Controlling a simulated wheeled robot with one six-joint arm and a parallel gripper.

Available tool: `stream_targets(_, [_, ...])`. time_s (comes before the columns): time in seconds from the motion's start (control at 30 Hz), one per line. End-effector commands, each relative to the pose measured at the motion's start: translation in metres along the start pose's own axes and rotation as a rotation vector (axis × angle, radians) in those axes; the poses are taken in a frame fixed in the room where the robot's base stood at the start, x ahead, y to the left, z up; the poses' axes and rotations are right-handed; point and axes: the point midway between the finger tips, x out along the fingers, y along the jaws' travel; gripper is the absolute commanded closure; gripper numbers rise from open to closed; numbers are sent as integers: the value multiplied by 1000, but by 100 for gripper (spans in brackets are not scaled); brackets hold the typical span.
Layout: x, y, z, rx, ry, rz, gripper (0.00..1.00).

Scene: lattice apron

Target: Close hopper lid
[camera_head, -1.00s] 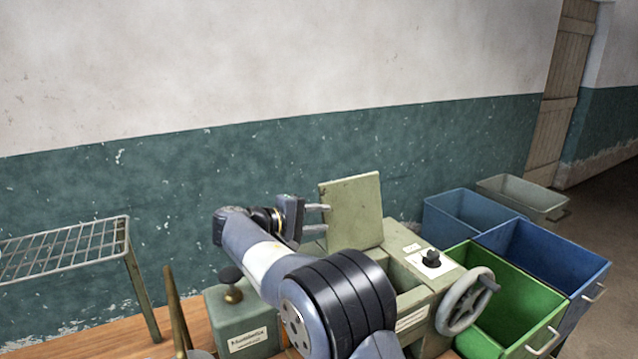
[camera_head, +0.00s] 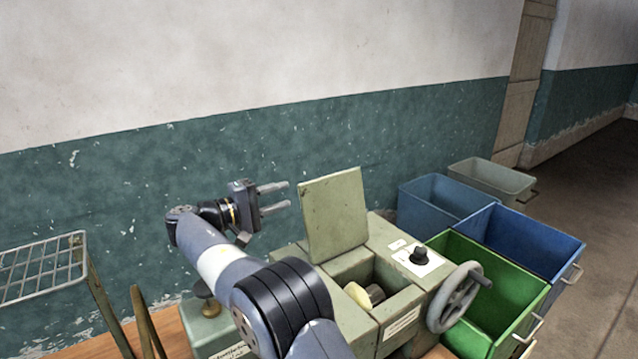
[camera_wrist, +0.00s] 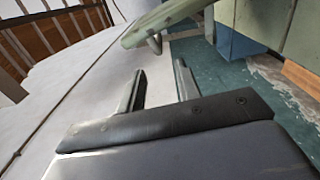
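The hopper lid (camera_head: 334,213) is a pale green square plate standing raised, tilted slightly back, at the rear of the green machine's hopper opening (camera_head: 372,287). A cream and metal roller part shows inside the opening. My gripper (camera_head: 280,197) is to the left of the lid, at about the height of its upper half, fingers pointing right. The fingers are spread with nothing between them and appear apart from the lid. In the wrist view the open gripper (camera_wrist: 160,85) shows two grey fingers, and the lid's edge (camera_wrist: 165,20) is ahead of them at the top.
The machine has a handwheel (camera_head: 457,297) and a black knob (camera_head: 419,255). Green (camera_head: 492,290), blue (camera_head: 535,243) and grey bins stand to the right. A wire rack (camera_head: 40,265) is at the left. The wall is behind; space above the machine is clear.

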Motion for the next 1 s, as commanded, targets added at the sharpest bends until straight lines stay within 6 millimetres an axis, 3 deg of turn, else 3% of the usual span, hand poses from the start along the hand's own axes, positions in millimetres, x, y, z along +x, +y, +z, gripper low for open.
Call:
stream_targets(0.5, [88, 0, 1, 0, -3, -1, 68])
stream_targets(0.7, [101, 0, 0, 0, 0, -1, 68])
stream_targets(1.0, [102, 0, 0, 0, 0, -1, 70])
